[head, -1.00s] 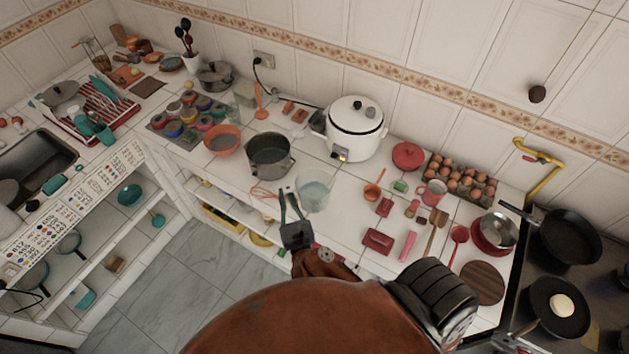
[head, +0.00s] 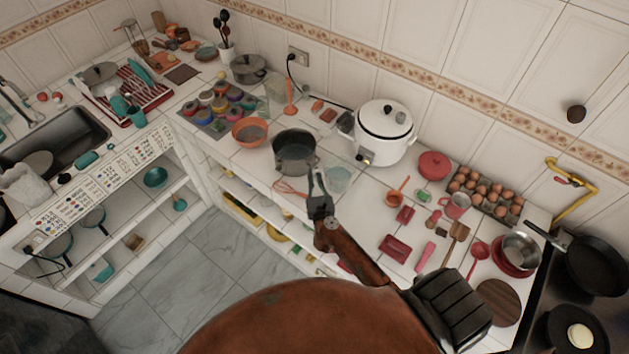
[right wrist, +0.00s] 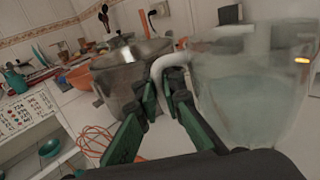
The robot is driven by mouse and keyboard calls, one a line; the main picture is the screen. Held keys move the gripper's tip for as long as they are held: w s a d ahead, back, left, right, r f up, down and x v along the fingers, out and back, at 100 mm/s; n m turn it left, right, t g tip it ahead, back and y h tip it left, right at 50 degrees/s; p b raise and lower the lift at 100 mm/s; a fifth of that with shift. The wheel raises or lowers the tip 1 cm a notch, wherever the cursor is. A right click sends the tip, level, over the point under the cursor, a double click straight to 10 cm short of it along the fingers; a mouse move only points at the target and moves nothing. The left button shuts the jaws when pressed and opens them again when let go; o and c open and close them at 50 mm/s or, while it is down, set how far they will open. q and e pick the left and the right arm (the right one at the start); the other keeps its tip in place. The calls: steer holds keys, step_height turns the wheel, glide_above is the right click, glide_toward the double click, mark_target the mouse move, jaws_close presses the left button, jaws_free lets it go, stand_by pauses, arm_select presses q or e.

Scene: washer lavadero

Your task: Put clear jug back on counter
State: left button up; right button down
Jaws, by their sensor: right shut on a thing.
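The clear jug (head: 340,179) is a see-through vessel at the counter's front edge, right of a grey pot, partly hidden by my gripper. In the right wrist view the jug (right wrist: 250,95) fills the right side, with its pale handle (right wrist: 160,68) toward the fingers. My right gripper (head: 317,180) is shut on that handle; its green-edged fingers (right wrist: 163,98) show close up. I cannot tell whether the jug's base touches the counter (head: 365,215). My left gripper is not in view.
The grey pot (head: 295,160) stands close left of the jug. A whisk (head: 288,187) lies in front of the pot. A white rice cooker (head: 382,140) stands behind right. Red utensils and an egg tray (head: 485,192) crowd the right. Some bare counter lies right of the jug.

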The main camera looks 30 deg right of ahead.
mark_target(315, 180)
steer(key=shift+w+d+f+b, duration=0.1)
steer(key=shift+f+b, duration=0.25)
steer(key=shift+f, duration=1.3)
steer(key=shift+f, duration=0.2)
steer(key=c, duration=2.1)
jaws_free()
